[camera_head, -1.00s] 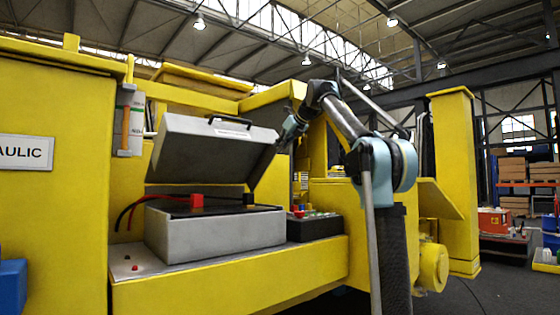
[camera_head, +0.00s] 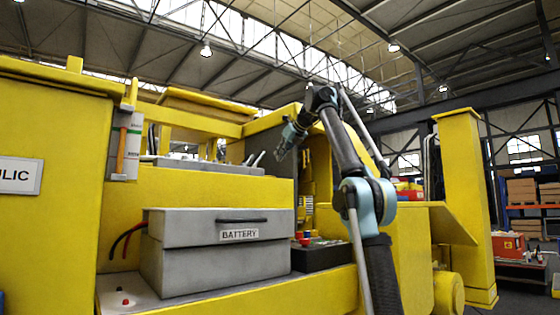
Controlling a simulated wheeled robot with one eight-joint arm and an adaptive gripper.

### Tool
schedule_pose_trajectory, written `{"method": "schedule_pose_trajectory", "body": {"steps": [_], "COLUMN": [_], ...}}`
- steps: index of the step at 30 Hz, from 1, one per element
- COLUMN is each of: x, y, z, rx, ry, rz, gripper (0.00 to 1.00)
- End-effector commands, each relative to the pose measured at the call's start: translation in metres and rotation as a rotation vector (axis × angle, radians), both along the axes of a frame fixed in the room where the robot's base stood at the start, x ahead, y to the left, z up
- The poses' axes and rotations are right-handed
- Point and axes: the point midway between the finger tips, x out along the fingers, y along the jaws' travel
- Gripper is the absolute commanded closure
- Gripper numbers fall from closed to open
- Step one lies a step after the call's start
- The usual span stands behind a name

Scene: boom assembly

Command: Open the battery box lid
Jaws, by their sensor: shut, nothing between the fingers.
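The grey battery box (camera_head: 200,272) stands on the yellow machine's ledge. Its lid (camera_head: 185,229) lies down flat on the box, closed. The lid's front face has a dark handle (camera_head: 241,220) and a white BATTERY label (camera_head: 239,235). My gripper (camera_head: 280,155) is above and behind the lid's right end, clear of it and of the handle. Its fingers look small, shut and empty.
A grey panel with levers (camera_head: 210,166) is behind. The space in front of the lid is free.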

Motion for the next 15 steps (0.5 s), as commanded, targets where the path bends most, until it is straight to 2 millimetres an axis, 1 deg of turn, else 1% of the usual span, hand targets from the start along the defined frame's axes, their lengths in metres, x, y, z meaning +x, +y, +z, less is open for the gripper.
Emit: {"method": "schedule_pose_trajectory", "body": {"steps": [6, 15], "x": [-0.002, -0.0027], "y": [0.007, 0.0088], "z": [-0.0003, -0.0002], "rx": [0.0, 0.0], "ry": [0.0, 0.0], "rz": [0.009, 0.01], "gripper": [1.0, 1.0]}}
